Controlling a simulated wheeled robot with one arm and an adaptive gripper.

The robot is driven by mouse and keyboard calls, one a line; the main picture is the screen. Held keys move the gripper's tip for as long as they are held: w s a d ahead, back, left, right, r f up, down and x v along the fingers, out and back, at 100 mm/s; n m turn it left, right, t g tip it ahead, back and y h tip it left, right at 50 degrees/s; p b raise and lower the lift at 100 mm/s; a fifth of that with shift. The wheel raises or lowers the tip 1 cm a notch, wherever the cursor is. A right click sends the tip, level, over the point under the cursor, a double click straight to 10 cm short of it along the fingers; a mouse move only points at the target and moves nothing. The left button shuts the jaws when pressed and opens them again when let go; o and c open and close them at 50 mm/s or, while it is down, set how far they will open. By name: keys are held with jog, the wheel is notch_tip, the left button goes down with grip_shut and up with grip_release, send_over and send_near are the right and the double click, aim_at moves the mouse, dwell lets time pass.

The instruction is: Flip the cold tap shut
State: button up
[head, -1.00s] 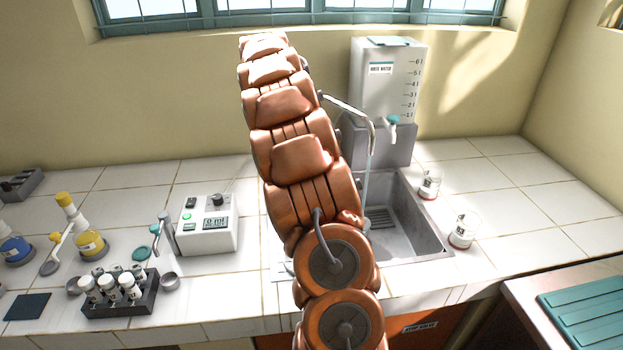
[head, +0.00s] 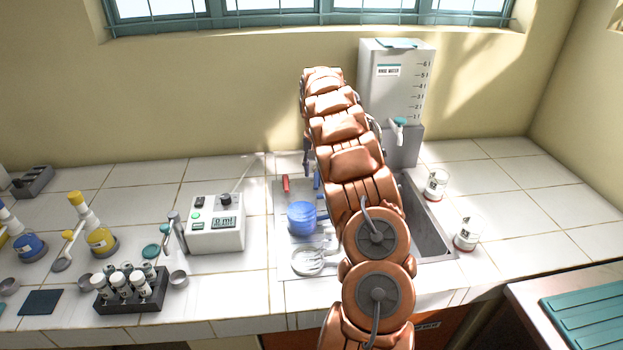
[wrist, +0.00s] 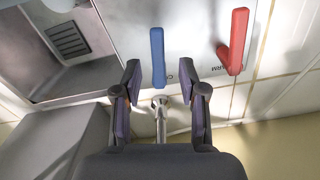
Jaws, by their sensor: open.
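In the wrist view the cold tap's blue lever (wrist: 157,55) lies straight ahead, with a label beside it partly hidden by a finger. The red lever (wrist: 235,42) stands to the right, by a label reading WARM. My gripper (wrist: 159,78) is open and empty; its two fingers are on either side of the blue lever's near end, and I cannot tell whether they touch it. A grey metal stem (wrist: 160,120) shows between the fingers. In the head view the red lever (head: 286,184) and part of the blue lever (head: 317,180) show; my arm hides most of the gripper.
The sink (head: 432,225) is partly behind my arm. A rinse water tank (head: 390,75) stands behind it. A blue container (head: 301,217) sits left of my arm, and a meter box (head: 216,225) further left.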

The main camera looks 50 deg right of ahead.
aim_at(316, 181)
jog(key=shift+f+p, duration=0.4)
jog(key=shift+f, duration=1.3)
jog(key=shift+c, duration=0.4)
grip_shut()
